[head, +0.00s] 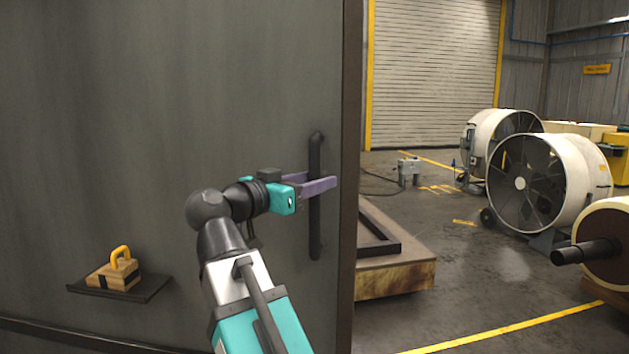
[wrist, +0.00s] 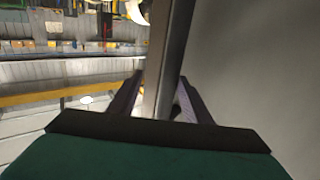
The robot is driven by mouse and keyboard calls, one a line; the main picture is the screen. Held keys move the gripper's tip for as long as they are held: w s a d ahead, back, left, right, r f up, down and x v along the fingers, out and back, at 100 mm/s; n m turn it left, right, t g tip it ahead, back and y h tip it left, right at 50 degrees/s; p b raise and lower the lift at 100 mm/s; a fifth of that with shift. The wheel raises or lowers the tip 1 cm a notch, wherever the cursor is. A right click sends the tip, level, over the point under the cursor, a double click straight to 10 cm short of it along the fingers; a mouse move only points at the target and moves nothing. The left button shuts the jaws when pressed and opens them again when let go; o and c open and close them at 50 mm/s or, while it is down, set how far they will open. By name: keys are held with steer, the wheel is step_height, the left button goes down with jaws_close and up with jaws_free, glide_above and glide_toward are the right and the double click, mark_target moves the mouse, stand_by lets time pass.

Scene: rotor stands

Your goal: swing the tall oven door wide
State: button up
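The tall oven door (head: 180,120) is a broad dark grey panel filling the left half of the head view. It looks closed, though its edge seam is not clear. Its dark vertical handle (head: 315,235) is near the door's right edge. My gripper (head: 316,185) is at mid-height of the handle, with one purple finger in front of the bar. In the wrist view my fingers (wrist: 161,78) are spread apart. The grey door surface fills the right side there.
A low shelf (head: 150,288) holding a wooden block with a yellow handle (head: 122,256) is at lower left. White drum fans (head: 560,180) stand farther right. Open floor (head: 450,300) lies between.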

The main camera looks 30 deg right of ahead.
stand_by(0.4)
steer(key=shift+a, duration=0.1)
steer(key=p+v, duration=0.2)
steer(key=v, duration=1.1)
steer(key=shift+a, duration=0.3)
stand_by(0.5)
